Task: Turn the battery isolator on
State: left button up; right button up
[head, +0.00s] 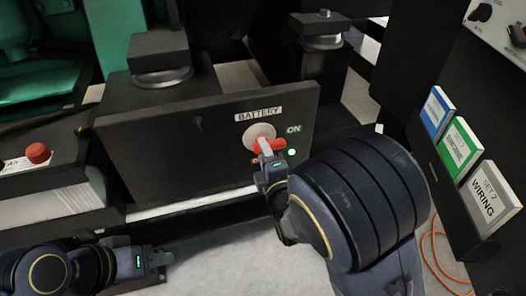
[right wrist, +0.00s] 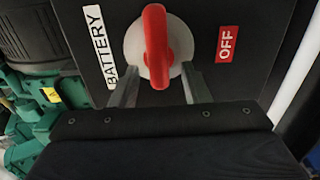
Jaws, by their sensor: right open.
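The battery isolator is a red handle (head: 270,146) on a round pale plate (head: 258,131) on the black BATTERY panel (head: 160,150). The handle lies roughly sideways in the head view, its right end near a lit green lamp (head: 292,152) below the green ON label (head: 294,129). The red handle (right wrist: 158,45) and a red OFF label (right wrist: 226,43) show in the right wrist view. My right gripper (head: 264,150) is open at the handle, fingers (right wrist: 158,88) either side of its near end, gaps visible. My left gripper (head: 163,258) is low at the left, away from the panel; its jaws are unclear.
A red button (head: 37,152) sits on a box at the left. Blue, green and white label cards, including a SET 2 WIRING card (head: 490,196), stand at the right. An orange cable (head: 436,255) lies on the floor. Black posts stand behind the panel.

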jog(key=v, duration=0.6)
jog(key=shift+s+p, duration=0.4)
jog(key=shift+d, duration=0.15)
jog(key=s+d+f+m+g+h, duration=0.1)
jog(key=s+d+f+m+g, duration=0.15)
jog(key=d+m+g, duration=0.65)
jog(key=s+d+r+m+g, duration=0.1)
jog(key=s+d+r+m, duration=0.1)
jog(key=s+d+m, duration=0.45)
jog(key=s+d+r+m+g, duration=0.1)
jog(key=s+d+r+m, duration=0.15)
jog(key=s+m, duration=0.7)
notch_tip(320, 180, up, 30)
jog(key=s+n+p, duration=0.1)
jog(key=s+p, duration=0.1)
jog(key=p, duration=2.8)
jog(key=shift+s+d+n+g+h+p, duration=0.25)
jog(key=shift+n+g+h+p, duration=0.05)
jog(key=shift+h+p, duration=0.1)
